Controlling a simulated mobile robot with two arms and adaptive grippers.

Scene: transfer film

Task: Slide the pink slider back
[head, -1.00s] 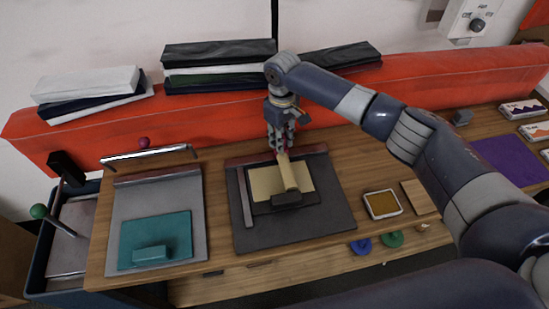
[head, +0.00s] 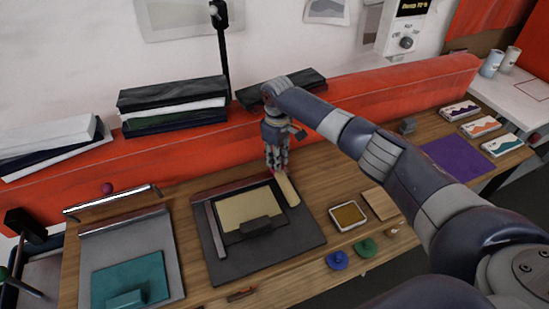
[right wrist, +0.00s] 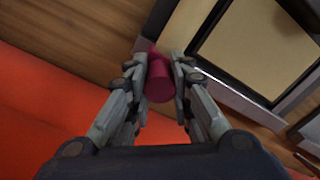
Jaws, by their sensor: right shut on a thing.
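My right gripper (head: 277,168) is over the back right part of the dark press board (head: 298,233). In the right wrist view its fingers (right wrist: 161,80) are shut on the round knob of the pink slider (right wrist: 160,83). In the head view the fingers hide this knob. A beige strip (head: 287,189) reaches forward from just below the fingertips, at the right edge of the beige pad (head: 243,209). I cannot tell whether it is joined to the knob. My left gripper is not in view.
A grey board with a teal block (head: 130,281) lies at the left, with a small magenta ball (head: 107,188) behind it. A red padded barrier (head: 345,103) runs close behind the gripper. An ochre pad (head: 348,215) and round blue (head: 338,260) and green (head: 365,247) pieces lie to the right.

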